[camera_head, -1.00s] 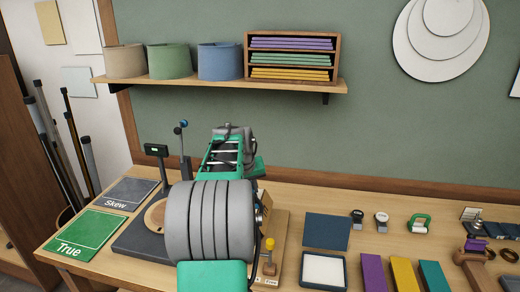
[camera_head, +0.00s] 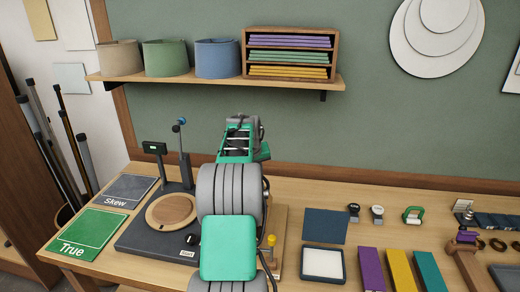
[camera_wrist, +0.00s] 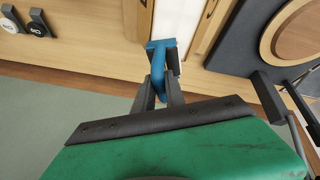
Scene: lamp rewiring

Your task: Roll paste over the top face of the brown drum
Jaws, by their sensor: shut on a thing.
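In the wrist view my gripper (camera_wrist: 164,92) is shut on a blue handle (camera_wrist: 158,72) with a wider blue crosspiece at its far end. Its lower end is not clear. In the head view my arm hides the fingers and the handle. No plainly brown drum shows; the closest in colour is a tan drum (camera_head: 122,60) at the left end of the wall shelf. A flat round wooden disc (camera_head: 171,210) sits on a dark base at the left of the bench. A blue tray with a white filling (camera_head: 322,263) lies right of my arm.
Green and blue drums (camera_head: 217,59) share the shelf (camera_head: 215,85). A lever post (camera_head: 185,165) and small display stand behind the disc. Two dials, a green clamp (camera_head: 413,215) and purple, yellow and teal blocks (camera_head: 400,270) lie to the right.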

